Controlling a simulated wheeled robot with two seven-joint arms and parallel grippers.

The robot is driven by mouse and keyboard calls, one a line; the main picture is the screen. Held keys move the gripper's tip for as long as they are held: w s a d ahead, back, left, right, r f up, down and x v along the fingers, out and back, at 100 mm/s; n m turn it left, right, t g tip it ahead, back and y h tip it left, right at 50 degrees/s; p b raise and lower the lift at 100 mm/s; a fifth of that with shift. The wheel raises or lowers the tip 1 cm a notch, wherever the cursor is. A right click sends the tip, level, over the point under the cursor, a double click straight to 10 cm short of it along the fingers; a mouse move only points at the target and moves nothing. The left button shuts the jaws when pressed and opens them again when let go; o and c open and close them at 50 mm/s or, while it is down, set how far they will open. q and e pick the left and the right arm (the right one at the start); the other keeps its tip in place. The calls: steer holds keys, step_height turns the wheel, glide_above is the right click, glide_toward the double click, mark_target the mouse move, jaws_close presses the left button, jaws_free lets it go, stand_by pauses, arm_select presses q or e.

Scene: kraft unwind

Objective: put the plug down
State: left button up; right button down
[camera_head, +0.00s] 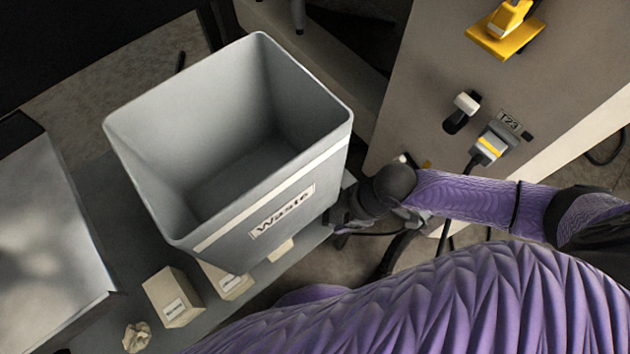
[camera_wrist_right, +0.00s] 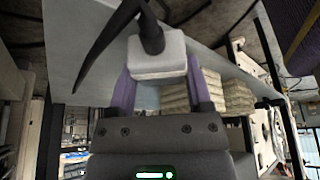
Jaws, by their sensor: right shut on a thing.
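In the right wrist view the plug (camera_wrist_right: 157,55) is a pale grey-white block with a thick black cable (camera_wrist_right: 112,35) curving off to the left. My right gripper (camera_wrist_right: 158,76) is shut on it, one purple finger on each side. In the head view my right gripper (camera_head: 345,213) is beside the right wall of the grey Waste bin (camera_head: 270,215). The held plug cannot be made out there. My left gripper is in neither view.
The bin stands on a grey surface (camera_head: 115,205) with small labelled boxes (camera_head: 172,297) and a crumpled scrap (camera_head: 136,337) in front. At right, a cabinet panel carries a yellow-banded connector (camera_head: 490,147) under a T23 label, a black-and-white fitting (camera_head: 462,112) and a yellow fixture (camera_head: 503,30).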

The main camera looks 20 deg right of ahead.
steer(key=w, duration=0.2)
steer(key=w+a+b, duration=0.1)
steer(key=shift+w+a+f, duration=0.1)
steer(key=shift+w+a, duration=0.05)
steer(key=shift+w, duration=0.2)
steer(key=w+b, duration=0.1)
steer(key=w+a+f+b, duration=0.1)
steer(key=w+b, duration=0.1)
steer(key=shift+w+a+f, duration=0.15)
steer(key=shift+w+a, duration=0.05)
steer(key=shift+f+b, duration=0.2)
steer(key=shift+b, duration=0.25)
steer(key=shift+r, duration=0.25)
jaws_free()
steer(key=shift+d+f, duration=0.1)
steer(key=shift+f, duration=0.05)
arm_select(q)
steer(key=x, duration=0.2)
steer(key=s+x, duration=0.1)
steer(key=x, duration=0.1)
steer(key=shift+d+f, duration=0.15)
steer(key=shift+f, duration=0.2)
